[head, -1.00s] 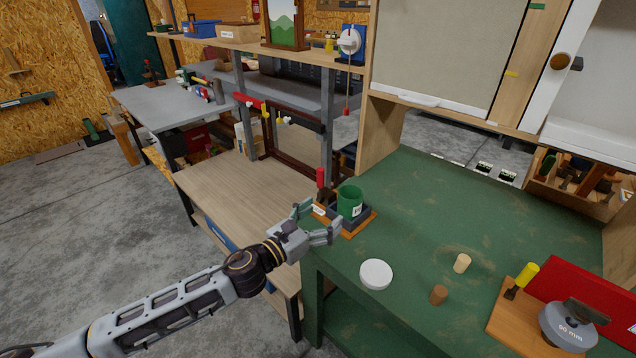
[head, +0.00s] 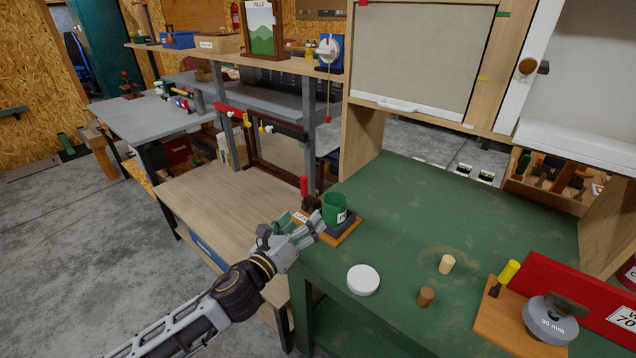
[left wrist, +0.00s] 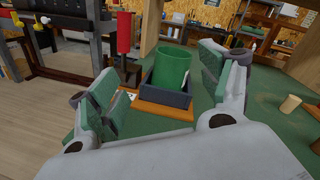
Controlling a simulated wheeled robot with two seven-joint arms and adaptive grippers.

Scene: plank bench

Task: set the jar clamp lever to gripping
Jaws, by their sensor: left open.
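The jar clamp has a wooden base (head: 346,234), a dark blue holder with a green jar (head: 334,207) in it, and an upright red-handled lever (head: 304,188) on its left side. In the left wrist view the green jar (left wrist: 172,66) shows between my fingers, with the red lever (left wrist: 124,33) standing upright left of it. My left gripper (head: 298,224) is open and empty, in front of the clamp. In the head view it covers part of the base and the lever's foot. My right gripper is in neither view.
A white round lid (head: 363,279), a tan peg (head: 446,264) and a brown peg (head: 425,297) stand on the green bench (head: 400,210). A yellow-handled fixture (head: 508,272) with a grey disc is at the right. The bench middle is mostly clear.

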